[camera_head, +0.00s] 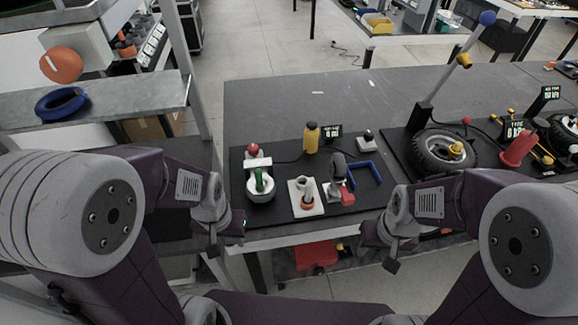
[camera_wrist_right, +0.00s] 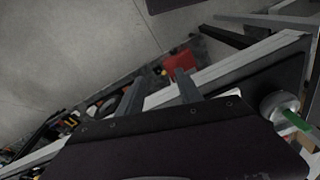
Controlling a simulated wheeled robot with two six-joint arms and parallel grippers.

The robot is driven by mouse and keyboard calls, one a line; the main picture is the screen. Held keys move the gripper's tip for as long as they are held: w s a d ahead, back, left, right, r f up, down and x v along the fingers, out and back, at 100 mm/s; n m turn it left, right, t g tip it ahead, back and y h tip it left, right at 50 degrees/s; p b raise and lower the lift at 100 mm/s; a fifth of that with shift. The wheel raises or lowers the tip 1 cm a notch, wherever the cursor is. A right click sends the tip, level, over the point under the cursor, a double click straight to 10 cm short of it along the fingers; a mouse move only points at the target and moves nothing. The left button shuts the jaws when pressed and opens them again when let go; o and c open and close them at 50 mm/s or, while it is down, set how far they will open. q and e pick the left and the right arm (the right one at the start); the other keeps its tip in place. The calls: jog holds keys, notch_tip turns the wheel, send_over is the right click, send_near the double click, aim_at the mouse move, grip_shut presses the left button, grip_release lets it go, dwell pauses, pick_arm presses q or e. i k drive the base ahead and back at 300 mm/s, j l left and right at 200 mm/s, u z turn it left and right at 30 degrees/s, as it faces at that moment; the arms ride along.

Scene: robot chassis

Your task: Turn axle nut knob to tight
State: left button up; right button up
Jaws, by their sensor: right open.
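In the head view a yellow knob (camera_head: 455,150) sits at the hub of a black tyre (camera_head: 431,164) on a dark mat at the right of the workbench. It looks like the axle nut knob; its setting cannot be read. My right gripper (camera_head: 388,257) hangs in front of the bench's near edge, left of and nearer than the wheel, touching nothing. In the right wrist view its two fingers (camera_wrist_right: 160,76) are apart and empty. My left gripper (camera_head: 236,224) is near the bench's front left corner, far from the wheel; its fingers cannot be made out.
A red cone-like part (camera_head: 518,149) and a grey post (camera_head: 447,80) stand near the wheel. The bench's back middle is clear.

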aim_at(254, 149)
jog(key=i+j+u, duration=0.2)
jog(key=j+u, duration=0.3)
jog(key=i+j+u, duration=0.2)
jog(key=u, duration=0.3)
